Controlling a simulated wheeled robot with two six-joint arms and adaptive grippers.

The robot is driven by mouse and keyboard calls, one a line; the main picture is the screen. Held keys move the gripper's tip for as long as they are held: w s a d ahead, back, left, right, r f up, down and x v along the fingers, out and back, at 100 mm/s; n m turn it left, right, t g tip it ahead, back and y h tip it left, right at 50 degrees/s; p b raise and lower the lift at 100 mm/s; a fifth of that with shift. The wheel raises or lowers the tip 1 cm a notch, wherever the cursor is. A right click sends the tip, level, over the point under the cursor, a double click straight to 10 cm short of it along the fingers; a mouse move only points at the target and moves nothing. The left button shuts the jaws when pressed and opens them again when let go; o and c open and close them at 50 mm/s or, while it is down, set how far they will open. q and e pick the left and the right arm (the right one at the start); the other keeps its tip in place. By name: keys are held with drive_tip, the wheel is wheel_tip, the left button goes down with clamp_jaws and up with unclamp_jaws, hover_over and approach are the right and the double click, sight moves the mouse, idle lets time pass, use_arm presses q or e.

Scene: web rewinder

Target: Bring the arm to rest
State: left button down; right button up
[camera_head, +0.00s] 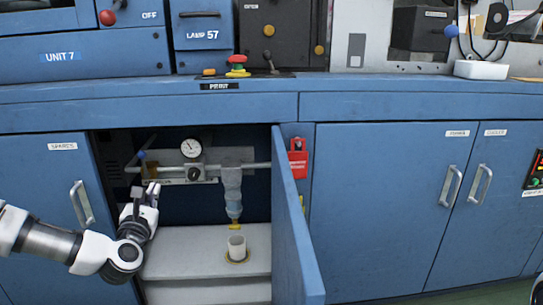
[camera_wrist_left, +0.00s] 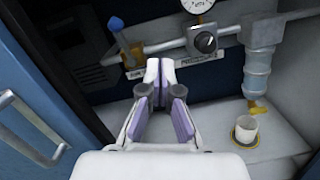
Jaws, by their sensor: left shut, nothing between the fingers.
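My left gripper (camera_head: 152,190) is at the left side of the open cabinet bay, in front of the pipe and valve. It is shut and empty. In the left wrist view the gripper (camera_wrist_left: 167,68) points into the bay, its fingertips together below the pipe. My left arm comes in from the left edge of the head view, in front of the left cabinet door. My right gripper is not in view.
A gauge (camera_head: 191,147) and pipe cross the bay, with a filter bowl (camera_head: 232,193) hanging above a white cup (camera_head: 237,247). The open blue door (camera_head: 293,220) stands out on the right. A red tag (camera_head: 297,160) hangs beside it. A blue-tipped valve lever (camera_wrist_left: 116,25) is near the gripper.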

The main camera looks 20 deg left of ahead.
use_arm(q)
drive_tip(key=s+d+f+m+g+h+p, duration=0.35)
drive_tip(key=d+f+m, duration=0.35)
drive_tip(key=d+f, duration=0.25)
drive_tip(key=s+d+f+m+g+h+p, duration=0.2)
drive_tip(key=d+f+m+g+h+p, duration=0.15)
drive_tip(key=d+f+m, duration=0.5)
drive_tip(key=s+d+f+m+g+p, duration=0.1)
drive_tip(key=s+d+f+m+g, duration=0.25)
drive_tip(key=s+m, duration=0.4)
drive_tip(key=s+d+f+m+g+h, duration=0.1)
drive_tip(key=s+d+f+m+g, duration=0.1)
drive_tip(key=s+f+m+g, duration=0.45)
drive_tip(key=s+d+f+m+g+p, duration=0.1)
drive_tip(key=s+d+f+m, duration=0.2)
drive_tip(key=s+m, duration=0.45)
wheel_tip(320, 180, up, 38)
drive_tip(key=s+p, duration=0.2)
drive_tip(key=p, duration=3.5)
drive_tip(key=shift+p, duration=0.35)
